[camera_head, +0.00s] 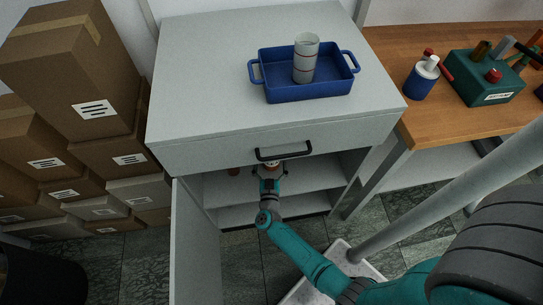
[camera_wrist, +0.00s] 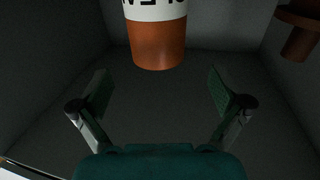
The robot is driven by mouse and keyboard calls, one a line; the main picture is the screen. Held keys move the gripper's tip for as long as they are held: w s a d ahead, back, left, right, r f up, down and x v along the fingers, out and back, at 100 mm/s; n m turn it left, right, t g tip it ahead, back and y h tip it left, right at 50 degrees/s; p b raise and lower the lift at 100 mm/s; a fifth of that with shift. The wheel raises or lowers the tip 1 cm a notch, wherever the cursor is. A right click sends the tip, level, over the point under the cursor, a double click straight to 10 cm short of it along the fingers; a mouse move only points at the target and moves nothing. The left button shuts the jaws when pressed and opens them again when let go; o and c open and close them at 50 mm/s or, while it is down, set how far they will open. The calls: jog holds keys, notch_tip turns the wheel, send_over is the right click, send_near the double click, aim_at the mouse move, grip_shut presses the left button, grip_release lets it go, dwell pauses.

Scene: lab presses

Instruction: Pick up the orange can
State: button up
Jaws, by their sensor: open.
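The orange can (camera_wrist: 158,42) stands upright inside the cabinet, with a white label band bearing black letters; its top is cut off by the upper edge of the wrist view. In the head view it is mostly hidden by my gripper and the drawer front. My gripper (camera_wrist: 160,88) is open and empty, its two fingers spread to either side. The can is ahead of the fingertips, roughly centred between them and apart from both. In the head view my gripper (camera_head: 269,171) reaches into the cabinet below the drawer handle.
A brown object (camera_wrist: 298,36) stands right of the can in the wrist view. The grey cabinet (camera_head: 190,70) has a drawer handle (camera_head: 284,150) above my gripper and an open door (camera_head: 194,240) at left. A blue tray (camera_head: 310,92) holding a cup stack sits on top.

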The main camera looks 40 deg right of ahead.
jog(key=x, duration=0.6)
jog(key=shift+w+d+r, duration=0.1)
jog(key=shift+d+r, duration=0.25)
jog(key=shift+d, duration=0.05)
jog(key=shift+w+d, duration=0.35)
jog(key=shift+c, duration=0.3)
jog(key=c, duration=1.8)
jog(key=shift+r, duration=0.15)
